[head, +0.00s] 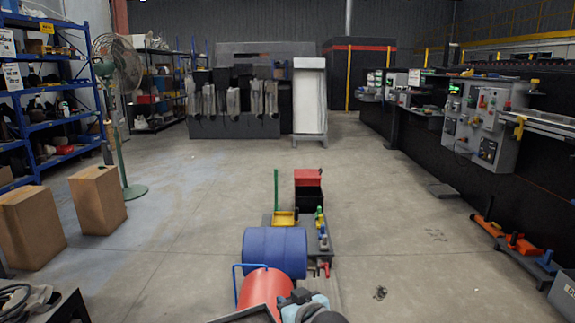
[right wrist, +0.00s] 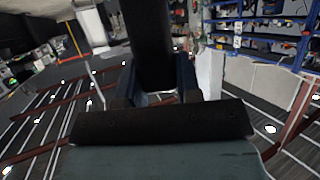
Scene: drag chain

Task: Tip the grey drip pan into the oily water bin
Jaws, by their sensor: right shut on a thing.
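My right gripper (head: 303,302) shows at the bottom edge of the head view. In the head view a dark grey edge, likely the same pan (head: 245,316), shows left of the gripper; the rest is cut off. I cannot tell which container is the oily water bin. A blue drum (head: 275,251) lies ahead of the gripper, and a black bin with a red top (head: 308,196) stands beyond it. My left gripper is out of view.
A red cylinder with a blue handle (head: 264,287) is close to the gripper. A yellow dustpan with a green handle (head: 283,216) stands past the drum. Cardboard boxes (head: 98,200) stand at left, a control panel (head: 482,120) at right.

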